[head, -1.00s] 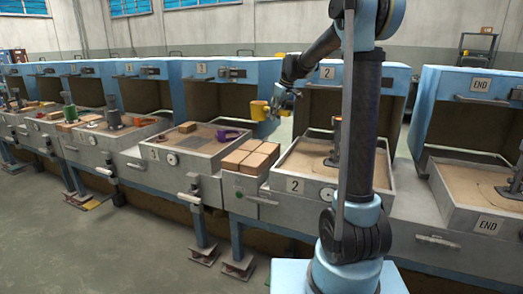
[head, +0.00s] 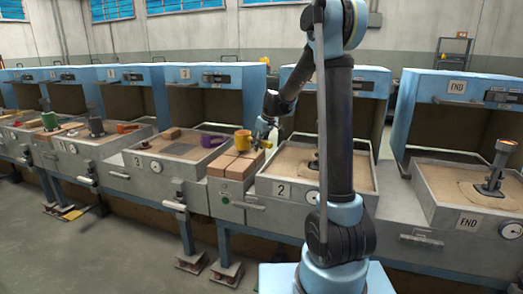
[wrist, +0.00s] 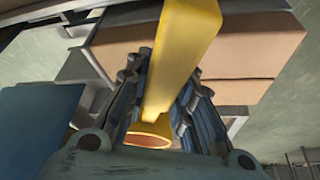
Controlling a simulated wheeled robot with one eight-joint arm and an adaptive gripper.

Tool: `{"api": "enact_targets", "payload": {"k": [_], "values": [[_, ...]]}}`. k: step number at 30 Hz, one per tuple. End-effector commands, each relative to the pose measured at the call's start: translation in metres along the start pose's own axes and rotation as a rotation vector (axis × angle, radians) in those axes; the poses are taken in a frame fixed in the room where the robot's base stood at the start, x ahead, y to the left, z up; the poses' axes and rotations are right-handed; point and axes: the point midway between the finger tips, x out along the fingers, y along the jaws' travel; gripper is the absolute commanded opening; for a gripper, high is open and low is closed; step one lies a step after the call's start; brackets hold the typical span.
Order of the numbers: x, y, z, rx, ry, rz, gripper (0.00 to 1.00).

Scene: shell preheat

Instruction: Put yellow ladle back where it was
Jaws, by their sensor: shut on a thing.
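The yellow ladle (head: 242,140) is in my gripper (head: 263,136), just above or at the back of the tan blocks in the head view. I cannot tell whether it touches them. In the wrist view the ladle's broad yellow handle (wrist: 182,50) runs up between the fingers of my gripper (wrist: 165,100), which are shut on it. A round opening with an orange inside (wrist: 148,141) shows below the handle, between the fingers.
Tan blocks (head: 232,167) sit on the ledge between station 3 (head: 140,161) and station 2 (head: 281,190). A purple object (head: 213,141) lies on station 3's sand bed. Blue hoods stand behind.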

Motion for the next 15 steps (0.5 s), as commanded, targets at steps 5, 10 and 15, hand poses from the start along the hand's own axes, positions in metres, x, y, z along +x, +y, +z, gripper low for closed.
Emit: {"api": "enact_targets", "payload": {"k": [5, 10, 15], "values": [[0.019, 0.0, 0.008, 0.0, 0.001, 0.0, 0.0], [0.019, 0.0, 0.008, 0.0, 0.0, 0.0, 0.0], [0.02, 0.001, 0.009, 0.001, 0.0, 0.0, 0.38]]}}
